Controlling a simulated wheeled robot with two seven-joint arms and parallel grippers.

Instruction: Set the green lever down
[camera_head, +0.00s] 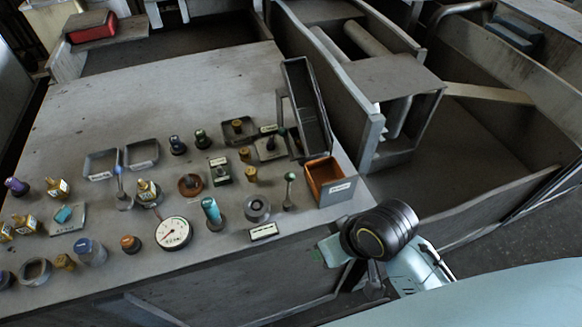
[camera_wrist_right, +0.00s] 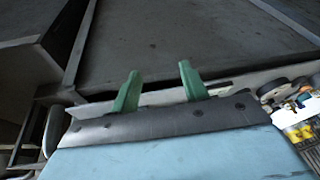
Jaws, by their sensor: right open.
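In the head view, my right arm is off the table's front right edge, and the gripper is mostly hidden there. I cannot make out the green lever in the right wrist view. My left gripper is not in view.
An orange-lined bin (camera_head: 330,181) stands at the table's right front corner. A tall dark tray (camera_head: 306,105) leans behind. The table's back left is bare.

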